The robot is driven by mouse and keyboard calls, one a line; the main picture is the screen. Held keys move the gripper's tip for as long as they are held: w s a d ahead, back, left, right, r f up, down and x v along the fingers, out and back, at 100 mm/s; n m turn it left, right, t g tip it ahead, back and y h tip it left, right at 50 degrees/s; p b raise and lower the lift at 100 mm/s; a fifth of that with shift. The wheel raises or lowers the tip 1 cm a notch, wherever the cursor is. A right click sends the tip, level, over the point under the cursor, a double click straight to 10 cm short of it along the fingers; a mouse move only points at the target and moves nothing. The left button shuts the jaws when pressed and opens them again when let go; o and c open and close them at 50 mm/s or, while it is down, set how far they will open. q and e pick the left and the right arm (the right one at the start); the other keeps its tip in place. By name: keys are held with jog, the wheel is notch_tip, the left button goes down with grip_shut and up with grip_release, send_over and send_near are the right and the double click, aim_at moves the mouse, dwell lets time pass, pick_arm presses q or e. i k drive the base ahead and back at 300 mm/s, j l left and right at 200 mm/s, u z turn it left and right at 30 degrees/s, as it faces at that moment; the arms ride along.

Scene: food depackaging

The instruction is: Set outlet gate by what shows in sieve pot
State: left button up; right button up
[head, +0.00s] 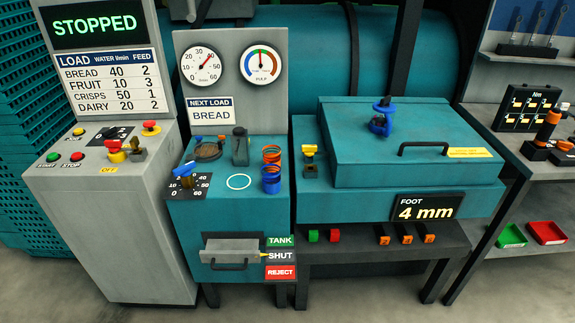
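The outlet gate (230,247) is a grey block with a dark handle low on the front of the teal middle stand. Labels TANK (279,240), SHUT (280,256) and REJECT (280,272) run down its right side. A small yellow pointer (263,255) points at SHUT. A round dish with a brown, dark-rimmed top (208,151) sits on the stand; I cannot tell if it is the sieve pot or what it holds. A dark grey jar (240,147) and blue and orange stacked cups (271,179) stand beside it. Neither gripper is in view.
A white ring (238,182) on the stand top is empty. The PULP dial (262,64) needle points about straight up. The control cabinet screen (99,24) reads STOPPED. The teal lidded box (400,155) at right is closed and signed FOOT 4 mm. Shelves stand far right.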

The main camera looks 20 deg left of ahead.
aim_at(246, 252)
jog(key=u, duration=1.1)
